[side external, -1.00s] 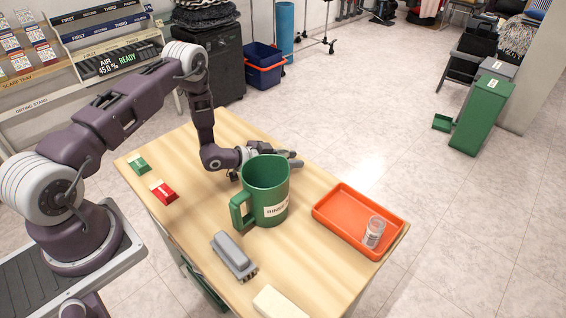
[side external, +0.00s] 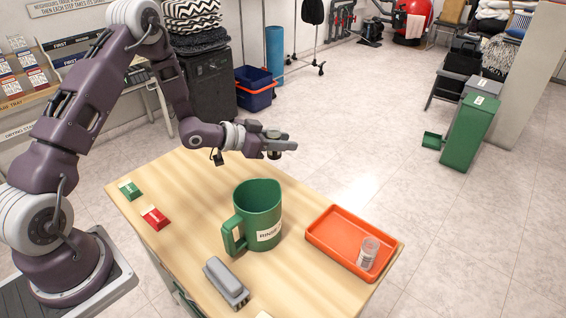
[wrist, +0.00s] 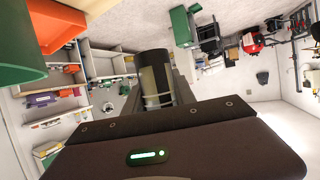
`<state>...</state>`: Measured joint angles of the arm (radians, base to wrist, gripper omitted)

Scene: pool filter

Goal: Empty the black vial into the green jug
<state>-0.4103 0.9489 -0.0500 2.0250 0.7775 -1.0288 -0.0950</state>
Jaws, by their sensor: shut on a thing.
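The green jug (side external: 262,212) stands upright on the wooden table, handle to the left and a white label on its front. My gripper (side external: 283,146) is in the air behind and above the jug, shut on the black vial (side external: 274,154). In the side view the vial is small and partly covered by the fingers. In the wrist view the vial (wrist: 155,80) shows between the fingers, with a dark end and a pale band on its side. Its contents cannot be made out. The jug's green edge (wrist: 18,45) shows at the upper left there.
An orange tray (side external: 322,242) at the table's right holds a clear vial (side external: 367,253). A grey device (side external: 226,282) lies in front of the jug. Green (side external: 130,190) and red (side external: 155,218) blocks lie at the left. The table behind the jug is clear.

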